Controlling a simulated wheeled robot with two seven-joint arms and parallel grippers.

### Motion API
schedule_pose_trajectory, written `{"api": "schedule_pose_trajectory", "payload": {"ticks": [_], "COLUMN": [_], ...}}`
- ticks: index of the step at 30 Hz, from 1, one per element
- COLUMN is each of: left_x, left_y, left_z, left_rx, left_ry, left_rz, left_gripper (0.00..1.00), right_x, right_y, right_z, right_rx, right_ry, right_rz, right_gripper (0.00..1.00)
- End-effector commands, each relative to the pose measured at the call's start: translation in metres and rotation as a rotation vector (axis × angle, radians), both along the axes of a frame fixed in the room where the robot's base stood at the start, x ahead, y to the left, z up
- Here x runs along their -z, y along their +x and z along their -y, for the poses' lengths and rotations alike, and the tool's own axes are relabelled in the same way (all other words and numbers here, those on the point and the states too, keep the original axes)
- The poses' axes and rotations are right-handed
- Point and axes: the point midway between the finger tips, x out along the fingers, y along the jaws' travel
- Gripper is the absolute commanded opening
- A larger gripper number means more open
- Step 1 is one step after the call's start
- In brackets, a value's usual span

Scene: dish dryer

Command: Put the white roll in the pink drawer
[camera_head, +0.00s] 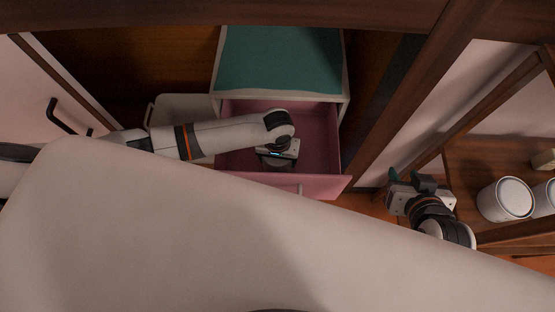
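The pink drawer (319,153) is pulled open under the teal-topped cabinet, its front panel facing me. My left arm comes in from the left, and my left gripper (278,158) points down over the drawer's inside. Its fingertips are hidden below its body, so I cannot see whether it holds anything. No white roll can be made out in the drawer. Two white cylinders, a nearer one (506,199) and one cut by the right edge (545,198), stand at the right; I cannot tell whether either is the roll. My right gripper (411,178) is left of them, fingers apart and empty.
The teal-topped cabinet (282,60) stands behind the drawer. A wooden shelf unit (480,160) with upright posts frames the right side. A white cabinet door with a black handle (66,116) is at the left. A large pale surface covers the foreground.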

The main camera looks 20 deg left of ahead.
Motion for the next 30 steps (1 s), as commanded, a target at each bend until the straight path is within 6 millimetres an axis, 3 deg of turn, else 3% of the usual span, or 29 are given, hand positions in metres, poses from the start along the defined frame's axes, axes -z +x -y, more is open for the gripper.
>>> {"api": "schedule_pose_trajectory", "payload": {"ticks": [6,18,19,22,30], "left_x": [0.014,0.017,0.017,0.017,0.015], "left_y": [0.000,0.000,0.000,0.000,0.000], "left_z": [0.000,0.000,0.000,0.000,0.000], "left_rx": [0.000,-0.001,-0.001,0.000,0.000], "left_ry": [-0.001,-0.001,-0.001,-0.001,-0.001], "left_rz": [0.001,0.000,0.000,0.001,0.001], "left_gripper": [0.53,0.53,0.82,0.98,1.00], "right_x": [-0.016,-0.018,-0.017,-0.017,-0.017], "right_y": [0.019,0.019,0.019,0.019,0.019], "right_z": [-0.008,-0.008,-0.008,-0.008,-0.008], "right_rx": [-0.011,-0.011,-0.011,-0.011,-0.010], "right_ry": [0.033,0.034,0.034,0.034,0.033], "right_rz": [0.146,0.151,0.150,0.150,0.149], "right_gripper": [0.36,0.36,0.36,0.36,0.36]}}
